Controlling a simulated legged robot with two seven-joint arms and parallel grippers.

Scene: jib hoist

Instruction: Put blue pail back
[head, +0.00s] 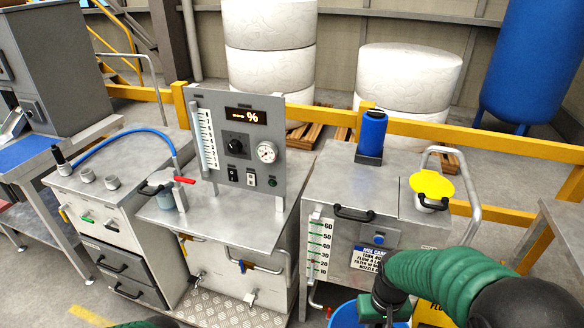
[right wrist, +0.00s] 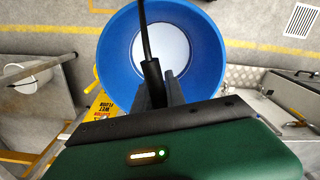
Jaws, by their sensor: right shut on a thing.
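The blue pail (head: 344,315) shows only in part at the bottom of the head view, below the tank cabinet with the level scale. My right gripper is shut on the pail's dark handle, which runs up across the opening. In the head view my right gripper (head: 376,312) is at the bottom edge, partly cut off.
A yellow wet-floor sign (right wrist: 100,118) stands close beside the pail. The cabinet (head: 330,215) has a grey rail (head: 468,180) and a yellow lid (head: 431,184). A control panel (head: 236,140) stands left, with checkered plate (head: 225,312) below. A floor grate (right wrist: 303,20) shows.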

